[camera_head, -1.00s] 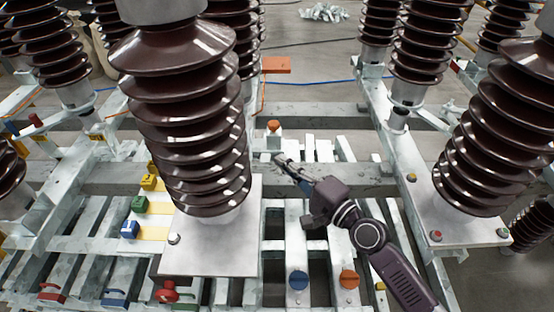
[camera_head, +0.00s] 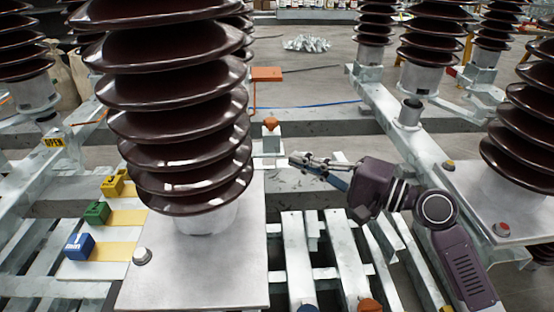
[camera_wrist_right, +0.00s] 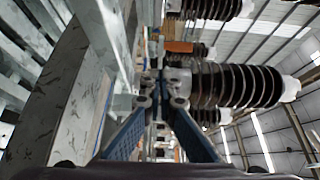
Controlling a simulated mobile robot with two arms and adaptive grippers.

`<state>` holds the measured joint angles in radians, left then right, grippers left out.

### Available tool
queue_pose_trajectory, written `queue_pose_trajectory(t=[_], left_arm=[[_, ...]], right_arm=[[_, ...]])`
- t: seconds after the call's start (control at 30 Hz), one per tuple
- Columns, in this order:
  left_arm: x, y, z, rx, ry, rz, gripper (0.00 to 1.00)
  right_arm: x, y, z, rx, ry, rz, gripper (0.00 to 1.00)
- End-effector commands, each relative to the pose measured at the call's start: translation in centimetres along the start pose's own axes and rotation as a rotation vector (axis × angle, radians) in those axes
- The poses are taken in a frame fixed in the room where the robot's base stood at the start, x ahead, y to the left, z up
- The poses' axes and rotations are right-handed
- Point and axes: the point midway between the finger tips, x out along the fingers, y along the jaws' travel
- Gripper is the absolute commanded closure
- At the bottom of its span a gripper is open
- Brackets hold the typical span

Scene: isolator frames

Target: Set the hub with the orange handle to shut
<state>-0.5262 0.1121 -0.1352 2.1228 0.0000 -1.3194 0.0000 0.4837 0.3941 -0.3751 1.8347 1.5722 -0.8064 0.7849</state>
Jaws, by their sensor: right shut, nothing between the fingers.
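A second orange knob (camera_head: 369,305) is cut by the bottom edge; which of the two belongs to the hub I cannot tell for sure. My right gripper (camera_head: 296,160) reaches in from the right, shut and empty. Its tips are just in front and to the right of the block, apparently short of the handle. In the right wrist view the blue fingers (camera_wrist_right: 163,95) meet before a grey post and an orange patch (camera_wrist_right: 180,47). My left gripper is out of view.
A large brown ribbed insulator (camera_head: 180,110) on a pale plate (camera_head: 195,280) stands close on the left. Blue (camera_head: 79,246), green (camera_head: 97,212) and yellow (camera_head: 112,187) blocks sit beside it. An orange plate (camera_head: 267,74) stands behind. Another insulator (camera_head: 525,130) is at right.

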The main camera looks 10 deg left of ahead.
Motion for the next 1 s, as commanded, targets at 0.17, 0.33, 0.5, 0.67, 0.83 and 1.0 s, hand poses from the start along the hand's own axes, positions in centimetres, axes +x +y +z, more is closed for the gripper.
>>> queue_pose_trajectory(t=[0.17,0.33,0.5,0.67,0.83,1.0], left_arm=[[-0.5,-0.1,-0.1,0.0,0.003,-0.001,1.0],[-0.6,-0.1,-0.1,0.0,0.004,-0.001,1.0],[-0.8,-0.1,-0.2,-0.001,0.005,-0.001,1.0],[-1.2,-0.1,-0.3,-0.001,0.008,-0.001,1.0],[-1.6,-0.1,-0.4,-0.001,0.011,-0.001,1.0],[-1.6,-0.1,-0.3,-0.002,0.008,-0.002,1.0]], right_arm=[[0.6,0.0,0.3,-0.002,-0.016,0.003,1.0],[2.9,-0.1,0.3,-0.003,-0.017,0.001,1.0],[6.2,0.0,0.3,-0.002,-0.016,0.001,1.0],[8.6,0.1,0.4,-0.001,-0.015,0.002,1.0],[9.9,0.1,0.4,-0.001,-0.015,0.003,1.0],[10.1,0.1,0.4,-0.002,-0.014,0.003,1.0]])
